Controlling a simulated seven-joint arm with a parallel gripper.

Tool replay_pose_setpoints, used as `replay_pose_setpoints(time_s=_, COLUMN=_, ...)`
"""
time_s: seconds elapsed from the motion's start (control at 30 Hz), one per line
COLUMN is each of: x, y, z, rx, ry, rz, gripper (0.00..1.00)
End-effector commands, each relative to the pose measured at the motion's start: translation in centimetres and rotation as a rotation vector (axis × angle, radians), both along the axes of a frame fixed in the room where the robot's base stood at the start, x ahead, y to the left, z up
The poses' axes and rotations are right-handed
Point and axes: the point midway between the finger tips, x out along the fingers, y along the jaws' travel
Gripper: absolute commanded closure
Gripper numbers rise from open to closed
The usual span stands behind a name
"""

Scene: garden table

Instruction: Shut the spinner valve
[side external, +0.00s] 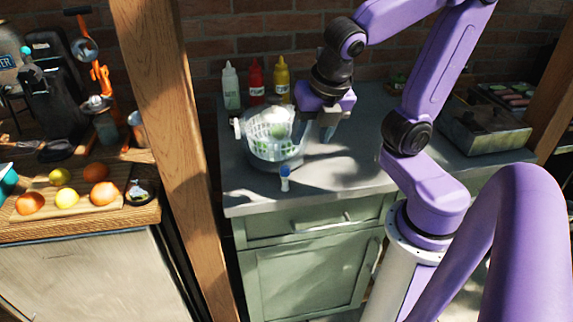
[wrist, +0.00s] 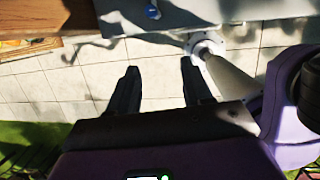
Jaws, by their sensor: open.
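The salad spinner (side external: 275,155) is a clear bowl on the grey counter, with a white slotted basket (side external: 268,122) in its top. Something pale green shows through it. Its valve (side external: 285,172), a small spout with a blue top, sticks out low on the front side. The blue top of the valve (wrist: 152,12) also shows at the top edge of the wrist view. My gripper (side external: 328,132) hangs just right of the spinner, above the counter. In the wrist view my gripper (wrist: 159,66) has its two dark fingers apart with nothing between them. The valve's exact setting is too small to tell.
White (side external: 231,86), red (side external: 256,80) and yellow (side external: 281,80) bottles stand behind the spinner against the brick wall. A wooden post (side external: 165,120) rises to the left. The counter (side external: 345,178) is clear in front and right of the valve. A metal box (side external: 485,130) stands far right.

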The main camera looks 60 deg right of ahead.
Motion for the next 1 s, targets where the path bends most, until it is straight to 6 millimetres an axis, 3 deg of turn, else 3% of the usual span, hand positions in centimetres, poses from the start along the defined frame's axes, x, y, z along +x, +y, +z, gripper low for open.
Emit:
replay_pose_setpoints(time_s=0.2, x=1.8, y=-0.7, z=1.5, rx=-0.122, ry=-0.027, rz=0.248, gripper=0.5)
replay_pose_setpoints(time_s=0.43, x=2.3, y=-1.1, z=1.3, rx=-0.159, ry=-0.028, rz=0.311, gripper=0.5)
replay_pose_setpoints(time_s=1.0, x=5.0, y=-2.4, z=-6.1, rx=-0.16, ry=-0.025, rz=0.307, gripper=0.5)
